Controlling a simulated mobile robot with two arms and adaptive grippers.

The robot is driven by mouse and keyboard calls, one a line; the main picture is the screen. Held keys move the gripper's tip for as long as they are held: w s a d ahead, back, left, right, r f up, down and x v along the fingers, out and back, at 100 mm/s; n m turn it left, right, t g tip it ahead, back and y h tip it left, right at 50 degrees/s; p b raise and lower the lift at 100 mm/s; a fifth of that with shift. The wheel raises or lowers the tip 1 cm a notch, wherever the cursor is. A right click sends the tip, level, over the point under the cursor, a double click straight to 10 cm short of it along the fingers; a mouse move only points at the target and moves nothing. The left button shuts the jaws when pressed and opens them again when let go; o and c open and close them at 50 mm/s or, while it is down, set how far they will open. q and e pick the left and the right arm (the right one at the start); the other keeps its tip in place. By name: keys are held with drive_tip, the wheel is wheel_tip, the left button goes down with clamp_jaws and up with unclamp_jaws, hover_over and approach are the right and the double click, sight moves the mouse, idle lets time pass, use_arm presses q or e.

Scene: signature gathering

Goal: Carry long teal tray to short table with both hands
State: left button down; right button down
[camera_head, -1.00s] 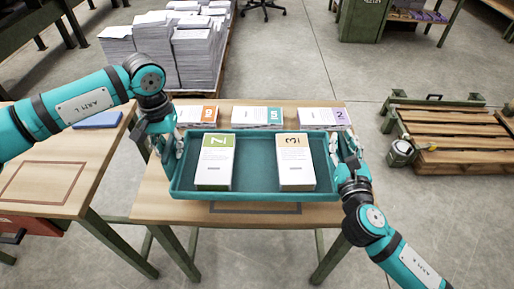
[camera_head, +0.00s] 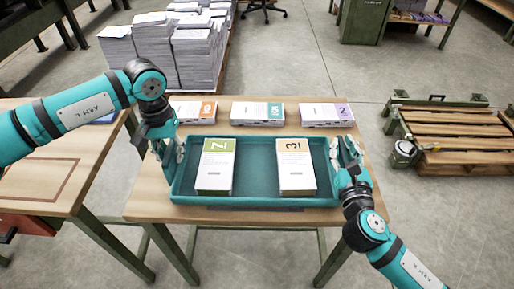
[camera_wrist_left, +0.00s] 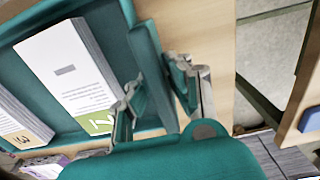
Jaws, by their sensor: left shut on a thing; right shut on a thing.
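The long teal tray (camera_head: 256,201) is over the wooden table (camera_head: 150,209) in front of me, level, its near edge close to the table's front. I cannot tell whether it touches the top. Two paper stacks lie in it: a green-banded one (camera_head: 214,172) on the left and a tan-banded one (camera_head: 295,172) on the right. My left gripper (camera_head: 174,160) is shut on the tray's left end wall; the left wrist view shows its fingers (camera_wrist_left: 160,95) on both sides of that wall. My right gripper (camera_head: 340,160) is shut on the right end wall.
Behind the tray lie an orange-banded stack (camera_head: 193,110), a teal-banded stack (camera_head: 256,114) and a purple-banded stack (camera_head: 327,115). Another wooden table (camera_head: 45,180) stands at left. Tall paper piles (camera_head: 165,50) stand behind. A wooden pallet (camera_head: 455,140) lies at right on open floor.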

use_arm(q)
drive_tip(key=shift+f+b, duration=0.45)
drive_tip(key=shift+f, duration=0.2)
use_arm(e)
drive_tip(key=shift+f, duration=0.55)
use_arm(q)
drive_tip(key=c, duration=1.3)
unclamp_jaws()
drive_tip(key=shift+r, duration=0.2)
use_arm(e)
drive_tip(key=c, duration=1.3)
unclamp_jaws()
drive_tip(key=shift+r, duration=0.15)
use_arm(q)
drive_tip(key=shift+o, duration=0.2)
use_arm(e)
drive_tip(key=shift+o, duration=0.2)
use_arm(q)
wheel_tip(320, 180, up, 12)
drive_tip(key=shift+f, duration=0.1)
use_arm(e)
drive_tip(key=shift+s, duration=0.1)
drive_tip(key=s, duration=1.2)
drive_tip(key=shift+a, duration=0.15)
use_arm(q)
drive_tip(key=shift+s, duration=0.1)
